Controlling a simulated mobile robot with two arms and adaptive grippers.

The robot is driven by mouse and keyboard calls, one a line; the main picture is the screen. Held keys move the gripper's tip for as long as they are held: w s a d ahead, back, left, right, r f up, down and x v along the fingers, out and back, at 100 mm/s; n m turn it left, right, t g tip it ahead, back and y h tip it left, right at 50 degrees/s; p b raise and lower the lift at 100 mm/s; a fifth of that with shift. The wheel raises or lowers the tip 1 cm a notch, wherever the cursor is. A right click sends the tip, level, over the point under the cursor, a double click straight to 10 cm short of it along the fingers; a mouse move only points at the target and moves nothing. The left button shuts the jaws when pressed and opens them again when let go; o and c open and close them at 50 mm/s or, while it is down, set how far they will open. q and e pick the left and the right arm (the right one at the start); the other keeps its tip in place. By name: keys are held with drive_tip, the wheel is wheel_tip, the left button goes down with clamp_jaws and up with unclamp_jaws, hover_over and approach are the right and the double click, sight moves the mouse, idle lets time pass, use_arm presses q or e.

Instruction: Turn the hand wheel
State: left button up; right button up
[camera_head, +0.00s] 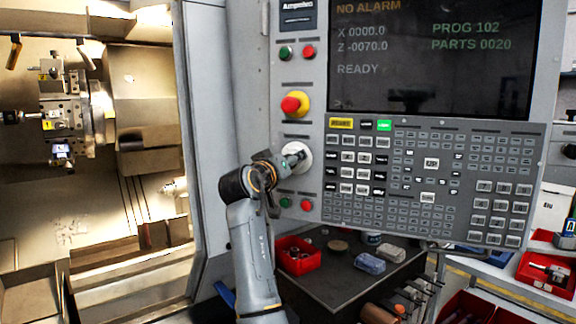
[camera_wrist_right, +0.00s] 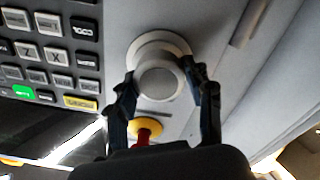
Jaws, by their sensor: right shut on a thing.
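The hand wheel (camera_head: 291,147) is a pale round knob on the machine's grey control panel, below the red and yellow emergency stop. My right arm rises from the bottom centre, and its gripper (camera_head: 294,158) covers part of the wheel in the head view. In the right wrist view the hand wheel (camera_wrist_right: 158,78) is a white cylinder on a round base. The two dark fingers of my right gripper (camera_wrist_right: 163,88) stand on either side of it, shut on it. My left gripper is not in view.
The emergency stop (camera_head: 294,104) is just above the wheel. Keypad (camera_head: 429,180) and screen (camera_head: 430,55) lie to the right. The lit lathe chamber (camera_head: 150,90) is open at left. A dark bench (camera_head: 335,288) with a red bin (camera_head: 298,262) stands below the panel.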

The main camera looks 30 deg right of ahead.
drive_tip(key=shift+s+d+r+m, duration=0.15)
drive_tip(key=shift+d+r+m, duration=0.15)
drive_tip(key=shift+r, duration=0.2)
drive_tip(key=o, duration=1)
drive_tip(key=shift+o, duration=0.6)
drive_tip(key=shift+w+d+f, duration=0.25)
drive_tip(key=shift+d+f, duration=0.05)
drive_tip(key=shift+f, duration=0.15)
drive_tip(key=shift+a+f, duration=0.1)
drive_tip(key=shift+a, duration=0.05)
drive_tip(key=v, duration=1.2)
